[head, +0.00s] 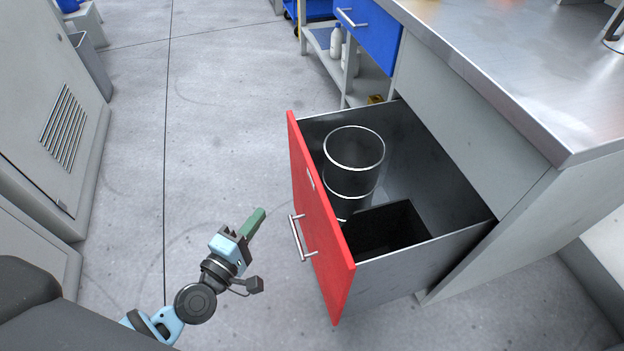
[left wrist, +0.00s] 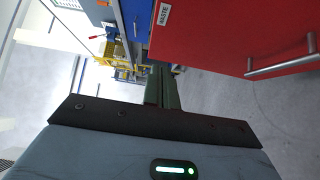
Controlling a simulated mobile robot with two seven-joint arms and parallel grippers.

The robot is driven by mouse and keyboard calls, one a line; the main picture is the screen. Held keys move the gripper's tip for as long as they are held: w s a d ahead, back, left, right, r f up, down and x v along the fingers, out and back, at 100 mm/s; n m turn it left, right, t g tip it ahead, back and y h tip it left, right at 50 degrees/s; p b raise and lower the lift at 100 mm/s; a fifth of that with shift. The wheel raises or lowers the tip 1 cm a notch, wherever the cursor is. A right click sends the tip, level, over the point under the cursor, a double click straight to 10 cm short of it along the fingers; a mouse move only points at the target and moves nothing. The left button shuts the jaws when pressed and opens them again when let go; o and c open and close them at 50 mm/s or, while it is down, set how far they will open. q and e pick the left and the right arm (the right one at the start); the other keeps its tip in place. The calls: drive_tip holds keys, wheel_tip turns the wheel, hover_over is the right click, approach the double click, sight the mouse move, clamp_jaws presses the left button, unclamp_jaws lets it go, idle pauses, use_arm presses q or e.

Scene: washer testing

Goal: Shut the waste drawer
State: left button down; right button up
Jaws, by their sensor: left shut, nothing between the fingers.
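The waste drawer (head: 318,215) has a red front and is pulled far out of the grey cabinet. Its front also fills the upper right of the left wrist view (left wrist: 225,35), with a label reading WASTE. The metal handle (head: 302,238) is on the outer face. My left gripper (head: 257,219), with green fingers, is shut and empty. It is to the left of the red front, apart from the handle in the head view. My right gripper is not in view.
The cabinet's metal worktop (head: 520,75) overhangs at the right. A blue drawer (head: 368,25) and a shelf with white bottles (head: 336,42) stand behind. A grey cabinet (head: 55,110) stands at the left. The floor between is clear.

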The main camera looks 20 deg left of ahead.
use_arm(q)
approach(307, 170)
drive_tip(key=w+a, duration=0.2)
drive_tip(key=w, duration=0.1)
drive_tip(key=shift+w+d+r, duration=0.15)
drive_tip(key=shift+w+d, duration=0.85)
drive_tip(key=shift+d, duration=0.05)
drive_tip(key=shift+w+d, duration=0.15)
drive_tip(key=shift+d, duration=0.1)
drive_tip(key=shift+w+d, duration=0.15)
drive_tip(key=shift+d, duration=0.1)
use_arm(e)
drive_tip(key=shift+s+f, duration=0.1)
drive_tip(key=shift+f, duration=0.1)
